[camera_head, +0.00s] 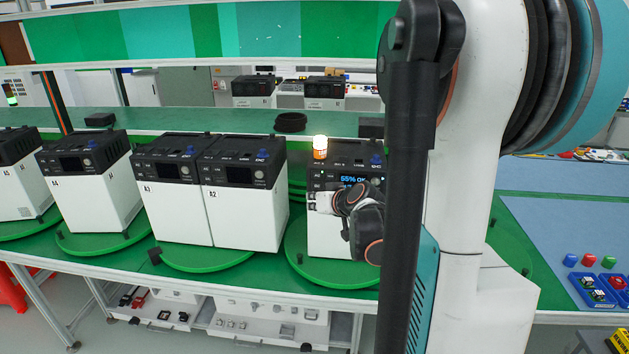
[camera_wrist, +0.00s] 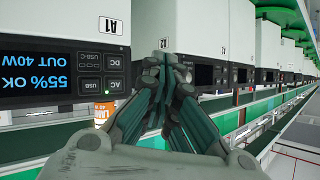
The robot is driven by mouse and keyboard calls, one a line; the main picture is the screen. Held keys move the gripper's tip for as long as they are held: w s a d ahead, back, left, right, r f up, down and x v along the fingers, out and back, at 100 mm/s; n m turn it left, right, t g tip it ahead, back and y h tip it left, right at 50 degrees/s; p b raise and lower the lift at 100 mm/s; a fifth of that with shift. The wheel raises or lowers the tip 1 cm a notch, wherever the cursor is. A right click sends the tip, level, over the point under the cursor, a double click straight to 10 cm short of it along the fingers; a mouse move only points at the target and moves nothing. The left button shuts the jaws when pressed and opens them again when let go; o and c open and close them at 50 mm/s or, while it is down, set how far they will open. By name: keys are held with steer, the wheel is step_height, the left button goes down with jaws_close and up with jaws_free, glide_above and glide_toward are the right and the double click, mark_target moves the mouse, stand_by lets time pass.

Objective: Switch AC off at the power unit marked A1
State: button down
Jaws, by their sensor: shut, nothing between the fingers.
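The power unit marked A1 (camera_head: 330,238) is white with a dark top panel and stands on a green turntable. Its lit screen (camera_wrist: 35,80) reads 55% OK, OUT 40W, upside down in the wrist view. Beside the screen are the AC button (camera_wrist: 113,84) and the DC button (camera_wrist: 113,62). An amber lamp (camera_head: 320,147) glows on the unit. My gripper (camera_wrist: 168,62) is shut and empty. In the wrist view its fingertips are to the right of the buttons. In the head view my gripper (camera_head: 328,200) covers part of the unit's front; contact cannot be told.
Unit A2 (camera_head: 246,218) and unit A3 (camera_head: 178,208) stand side by side on a turntable to the left, with more units further left. A black round object (camera_head: 290,122) lies on the shelf behind. A blue-grey bench (camera_head: 570,220) with coloured buttons is at the right.

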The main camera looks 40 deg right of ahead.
mark_target(317, 175)
steer(key=shift+d, duration=0.1)
stand_by(0.3)
steer(key=w+d, duration=0.5)
steer(key=d, duration=0.1)
steer(key=shift+w+d, duration=0.3)
steer(key=shift+w, duration=0.05)
stand_by(1.5)
steer(key=shift+w+d, duration=0.25)
steer(key=shift+d, duration=0.05)
steer(key=shift+w+d, duration=0.2)
steer(key=shift+d, duration=0.05)
stand_by(0.7)
stand_by(0.3)
steer(key=shift+s+a, duration=0.5)
steer(key=shift+a, duration=0.1)
